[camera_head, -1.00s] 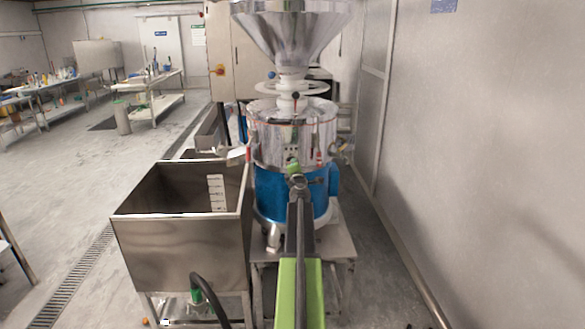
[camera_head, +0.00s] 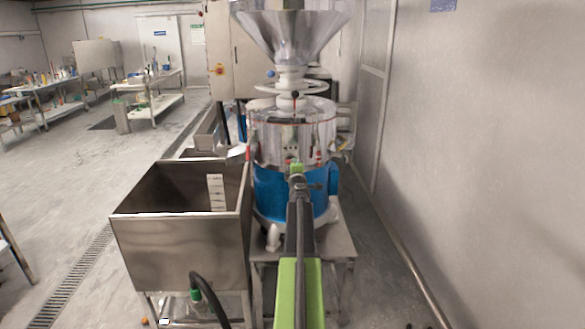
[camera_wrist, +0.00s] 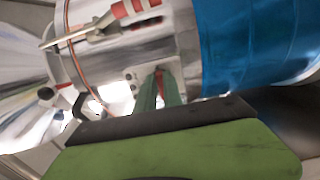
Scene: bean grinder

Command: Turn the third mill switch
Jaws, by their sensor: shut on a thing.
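The mill (camera_head: 290,130) stands ahead, with a silver drum above a blue lower casing (camera_head: 270,190). My gripper (camera_head: 297,168) reaches the drum's front, just above the blue casing. In the wrist view, my gripper's green fingers (camera_wrist: 158,92) are shut on a small red switch (camera_wrist: 160,77) in a recess of the silver wall. The fingers hide most of this switch. Small dark knobs (camera_wrist: 129,81) sit beside it on the drum. Red-marked fittings (camera_wrist: 132,10) show at the top of the wrist view. I cannot tell the switches' order from these frames.
A steel tank (camera_head: 180,235) stands close on the left, with a dark hose (camera_head: 210,298) at its front. A steel stand (camera_head: 335,248) supports the mill. A pale wall (camera_head: 480,150) lies to the right. Open floor (camera_head: 60,170) lies farther left.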

